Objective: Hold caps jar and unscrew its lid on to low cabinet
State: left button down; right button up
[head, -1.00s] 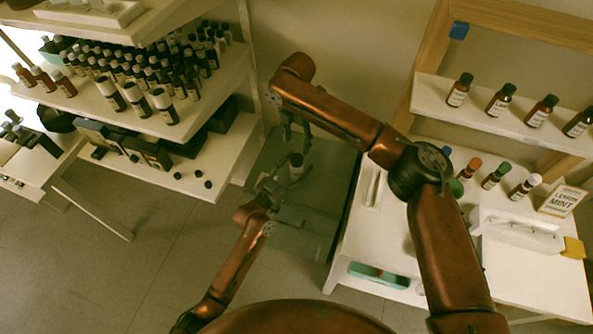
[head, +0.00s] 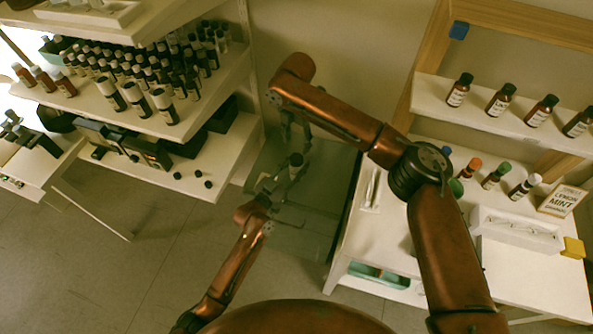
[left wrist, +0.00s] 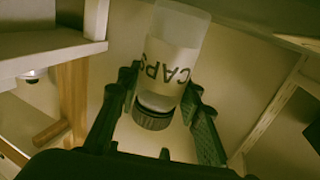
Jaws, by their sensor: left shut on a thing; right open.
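The caps jar (left wrist: 172,62) is a pale, cloudy jar with a "CAPS" label, upside down in the left wrist view. Its dark ribbed lid (left wrist: 153,119) is at the lower end there. In the head view the small jar (head: 296,168) has a dark top (head: 296,159). My left gripper (head: 287,180) is shut around the jar's sides; its two black fingers flank it in the left wrist view. My right gripper (head: 297,135) is open and hangs just above the jar. The low cabinet (head: 312,232) seems to be the grey-green surface below both grippers.
A shelf unit (head: 232,92) with many dark bottles stands at the left. A white table (head: 372,232) with bottles, a white tray (head: 515,230) and a lemon mint sign (head: 563,200) stands at the right. The gap between holds my grippers.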

pick_arm(q)
jog(key=c, duration=1.3)
grip_release()
jog(key=shift+o, duration=0.2)
jog(key=shift+s+a, duration=0.1)
